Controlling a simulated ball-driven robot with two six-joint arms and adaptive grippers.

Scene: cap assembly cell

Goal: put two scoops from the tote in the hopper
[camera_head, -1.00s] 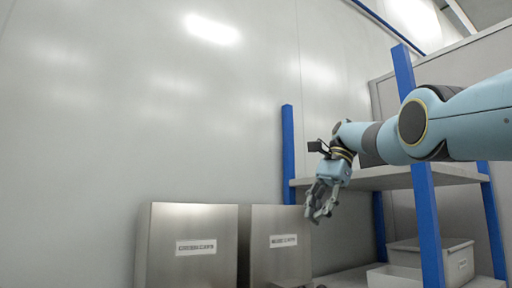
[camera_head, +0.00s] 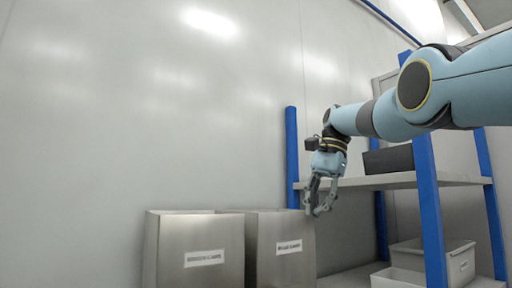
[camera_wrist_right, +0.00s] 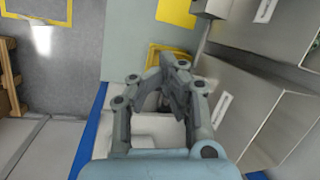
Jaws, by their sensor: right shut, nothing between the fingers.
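My right gripper (camera_head: 320,207) is shut and empty. The two open-topped steel bins, left (camera_head: 195,262) and right (camera_head: 283,265), have white labels too blurred to read; I cannot tell whether either is the hopper. A light grey tote (camera_head: 458,266) sits on the lower shelf at the right; its contents are hidden. I see no scoop. My left gripper is not in view.
A blue-posted rack (camera_head: 428,200) stands at the right under my arm. A dark box (camera_head: 390,160) is on its upper shelf (camera_head: 400,181). A pale tray (camera_head: 397,278) is beside the tote. The wrist view shows a yellow-rimmed object (camera_wrist_right: 160,50) beyond the fingers.

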